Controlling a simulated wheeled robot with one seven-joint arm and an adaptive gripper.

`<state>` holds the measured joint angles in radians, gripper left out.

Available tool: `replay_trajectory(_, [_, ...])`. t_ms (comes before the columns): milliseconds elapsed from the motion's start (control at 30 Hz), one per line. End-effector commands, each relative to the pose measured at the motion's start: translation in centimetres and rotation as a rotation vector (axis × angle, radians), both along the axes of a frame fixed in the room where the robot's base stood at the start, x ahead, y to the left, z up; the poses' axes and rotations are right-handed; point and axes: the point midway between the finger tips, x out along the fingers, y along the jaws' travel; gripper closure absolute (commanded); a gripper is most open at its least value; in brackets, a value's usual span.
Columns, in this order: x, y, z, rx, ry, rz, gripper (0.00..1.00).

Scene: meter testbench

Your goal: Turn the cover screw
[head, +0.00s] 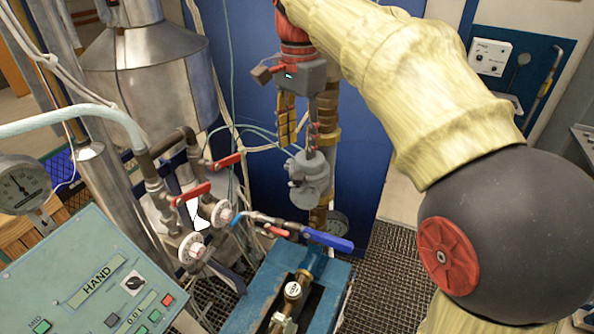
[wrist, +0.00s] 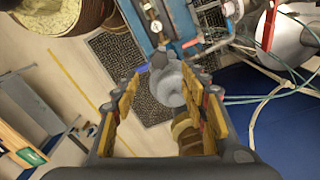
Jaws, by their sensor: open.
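My gripper (head: 300,147) points down, open, its yellow-padded fingers apart. A grey rounded housing (head: 311,180) on the vertical brass-coloured pipe is just below the fingertips in the head view. In the wrist view, this housing (wrist: 171,88) shows between and beyond the open fingers (wrist: 165,76). Nothing is visibly held. I cannot tell from the head view whether the right finger touches the housing or only overlaps it. I cannot make out the cover screw as a separate part in either view.
A blue bench (head: 335,297) carries a small round meter (head: 292,290). A green control panel (head: 95,285) is at lower left. A blue wall panel (head: 262,190) stands behind.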

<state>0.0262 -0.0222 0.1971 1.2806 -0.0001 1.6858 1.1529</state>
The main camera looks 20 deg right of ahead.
Motion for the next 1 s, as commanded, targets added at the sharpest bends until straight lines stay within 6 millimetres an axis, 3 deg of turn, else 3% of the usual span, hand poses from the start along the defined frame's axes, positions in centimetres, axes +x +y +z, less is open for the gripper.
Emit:
replay_trajectory(167, [-0.1, 0.0, -1.0, 0.000, 0.002, -0.023, 0.56])
replay_trajectory(600, [-0.1, 0.0, -7.0, 0.000, 0.001, -0.020, 0.56])
replay_trajectory(1000, [0.0, 0.0, -7.8, 0.000, 0.000, -0.020, 0.56])
